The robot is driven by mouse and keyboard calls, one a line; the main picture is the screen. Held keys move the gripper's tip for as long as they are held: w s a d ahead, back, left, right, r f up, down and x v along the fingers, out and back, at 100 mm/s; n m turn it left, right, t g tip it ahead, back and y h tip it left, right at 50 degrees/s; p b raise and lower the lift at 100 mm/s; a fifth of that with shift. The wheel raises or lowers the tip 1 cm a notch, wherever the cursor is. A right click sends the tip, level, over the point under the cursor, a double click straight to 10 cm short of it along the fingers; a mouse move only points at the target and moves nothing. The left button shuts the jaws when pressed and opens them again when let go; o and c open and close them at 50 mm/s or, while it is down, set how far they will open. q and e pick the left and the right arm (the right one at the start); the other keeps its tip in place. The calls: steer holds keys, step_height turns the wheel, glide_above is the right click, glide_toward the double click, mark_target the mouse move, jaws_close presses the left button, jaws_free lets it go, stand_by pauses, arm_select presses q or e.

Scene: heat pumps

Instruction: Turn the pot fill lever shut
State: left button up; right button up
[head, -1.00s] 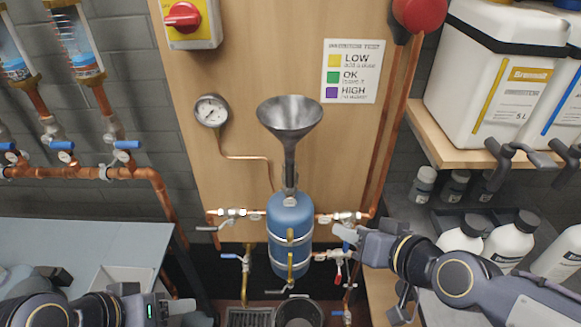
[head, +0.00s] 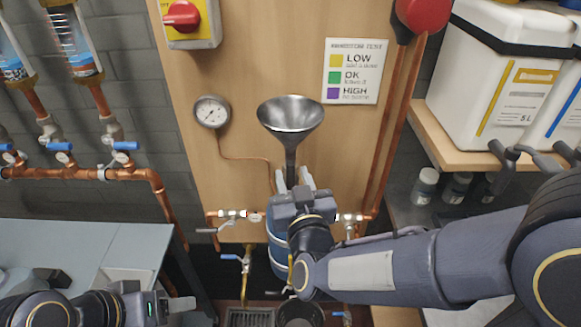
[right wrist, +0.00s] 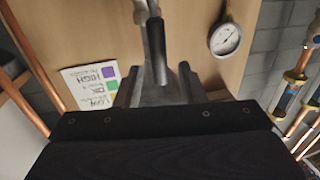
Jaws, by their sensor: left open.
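The blue dosing pot (head: 277,250) hangs at the wood panel, with the metal funnel (head: 290,118) above it. My right gripper (head: 294,178) is in front of the funnel's neck, at the pot's top, and hides the valve there. Its two fingers stand apart. In the right wrist view a dark bar (right wrist: 157,52), seemingly the fill lever's handle, runs down between the fingers of the right gripper (right wrist: 158,85). Whether they touch it I cannot tell. My left gripper (head: 180,304) is open and empty at the lower left.
Copper pipes with valves (head: 232,214) run on both sides of the pot. A gauge (head: 212,111) is left of the funnel. A test chart (head: 352,70) is on the panel. White containers (head: 496,75) stand on the right shelf. A grated tray (head: 250,318) and dark bucket (head: 299,313) are below.

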mark_target(291, 173)
steer(key=shift+w+a, duration=0.15)
steer(key=shift+w, duration=0.65)
steer(key=shift+w+a, duration=0.15)
steer(key=shift+w, duration=0.6)
steer(key=shift+c, duration=0.5)
jaws_close()
